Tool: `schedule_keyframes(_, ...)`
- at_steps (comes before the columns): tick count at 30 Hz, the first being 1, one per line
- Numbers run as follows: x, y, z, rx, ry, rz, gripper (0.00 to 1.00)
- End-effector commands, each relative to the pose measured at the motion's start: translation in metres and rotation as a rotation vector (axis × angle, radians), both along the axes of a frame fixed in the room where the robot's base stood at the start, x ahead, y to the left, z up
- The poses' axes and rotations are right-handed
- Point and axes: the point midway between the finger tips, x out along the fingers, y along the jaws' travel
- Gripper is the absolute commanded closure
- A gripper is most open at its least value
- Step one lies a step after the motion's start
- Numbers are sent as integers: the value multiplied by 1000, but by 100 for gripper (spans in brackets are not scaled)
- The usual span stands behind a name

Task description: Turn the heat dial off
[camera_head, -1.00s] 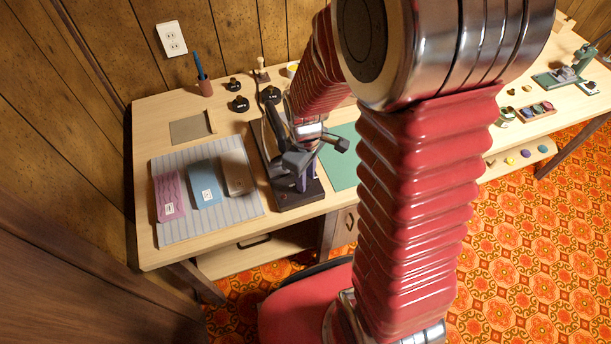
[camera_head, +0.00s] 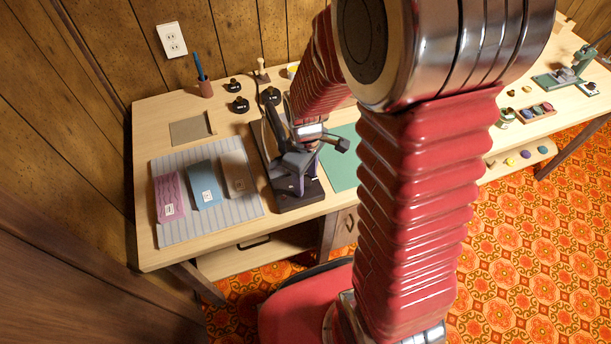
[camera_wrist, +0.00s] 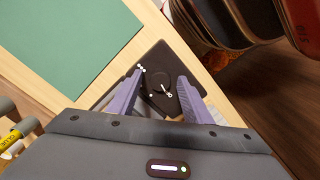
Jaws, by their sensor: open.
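The heat dial (camera_wrist: 160,99) is a dark round knob with white marks around it on the dark base plate of a device. In the wrist view it lies between the purple fingers of my gripper (camera_wrist: 160,78), which are open on either side of it. I cannot tell whether they touch it. A short white line shows near the dial, with small white marks to its left and right. In the head view my gripper (camera_head: 300,172) is over the front part of the dark base (camera_head: 299,198). The dial is hidden there.
A green mat (camera_head: 339,172) lies to the right of the device. A striped mat (camera_head: 192,229) with pink, blue and brown bundles lies to the left. Black weights (camera_head: 239,104) stand behind. A red stool (camera_head: 300,308) is in front of the table.

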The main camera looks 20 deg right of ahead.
Motion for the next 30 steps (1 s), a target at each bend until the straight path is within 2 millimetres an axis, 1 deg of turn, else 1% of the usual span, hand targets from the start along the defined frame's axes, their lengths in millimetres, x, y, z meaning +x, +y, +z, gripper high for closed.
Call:
schedule_keyframes(5, 0, 0, 4, 0, 0, 0, 55)
schedule_keyframes(8, 1, 0, 10, 0, -1, 0, 55)
schedule_keyframes(11, 1, 0, 21, 0, -3, 0, 55)
schedule_keyframes(17, 1, 0, 50, 0, -4, 0, 55)
schedule_keyframes(30, 1, 0, 121, 0, -4, 0, 55)
